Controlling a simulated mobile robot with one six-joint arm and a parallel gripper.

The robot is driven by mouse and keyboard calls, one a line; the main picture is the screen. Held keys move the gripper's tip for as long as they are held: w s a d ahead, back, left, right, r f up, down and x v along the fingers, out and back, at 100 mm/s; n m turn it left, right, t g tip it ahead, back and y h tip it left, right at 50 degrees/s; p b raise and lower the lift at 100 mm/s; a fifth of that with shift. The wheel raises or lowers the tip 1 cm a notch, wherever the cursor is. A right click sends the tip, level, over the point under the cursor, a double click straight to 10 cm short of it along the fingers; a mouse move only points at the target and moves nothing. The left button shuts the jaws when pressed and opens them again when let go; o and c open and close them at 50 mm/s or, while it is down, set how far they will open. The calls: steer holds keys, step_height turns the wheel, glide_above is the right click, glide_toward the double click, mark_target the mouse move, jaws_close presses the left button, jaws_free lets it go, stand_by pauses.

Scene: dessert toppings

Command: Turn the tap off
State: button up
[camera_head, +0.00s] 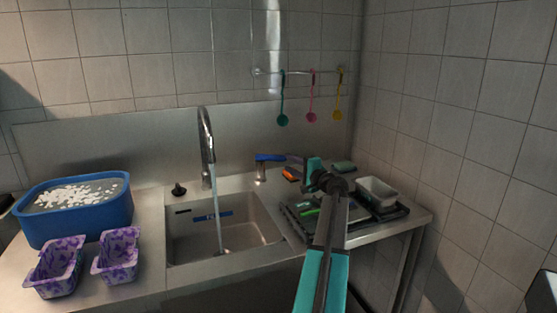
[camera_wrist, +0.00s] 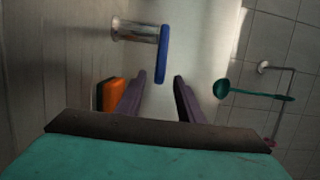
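The tap's curved metal spout (camera_head: 206,140) stands behind the sink (camera_head: 178,243), and a stream of water (camera_head: 218,215) runs from it into the basin. The tap's blue lever (camera_head: 269,157) sits on a short metal post (camera_head: 260,172) to the right of the spout. In the wrist view the blue lever (camera_wrist: 163,54) and its post (camera_wrist: 135,30) lie ahead of my fingertips. My gripper (camera_wrist: 158,76) is open and empty, its fingers apart. In the head view my gripper (camera_head: 290,158) is just right of the lever; whether they touch is unclear there.
An orange sponge (camera_head: 290,175) lies near my gripper, and it shows beside a finger in the wrist view (camera_wrist: 113,95). A drying rack (camera_head: 300,222) and white tub (camera_head: 377,191) are at right. Ladles hang from a wall rail (camera_head: 300,72). A blue basin (camera_head: 75,217) and purple containers (camera_head: 117,255) stand left.

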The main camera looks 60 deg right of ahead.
mark_target(284, 160)
steer(key=shift+p+x, duration=0.3)
steer(key=shift+x, duration=3.35)
steer(key=shift+a, duration=0.1)
jaws_close()
steer(key=shift+a, duration=0.35)
steer(key=shift+d+f, duration=0.1)
steer(key=shift+d, duration=0.15)
steer(key=shift+s+d, duration=0.1)
steer(key=shift+s, duration=0.1)
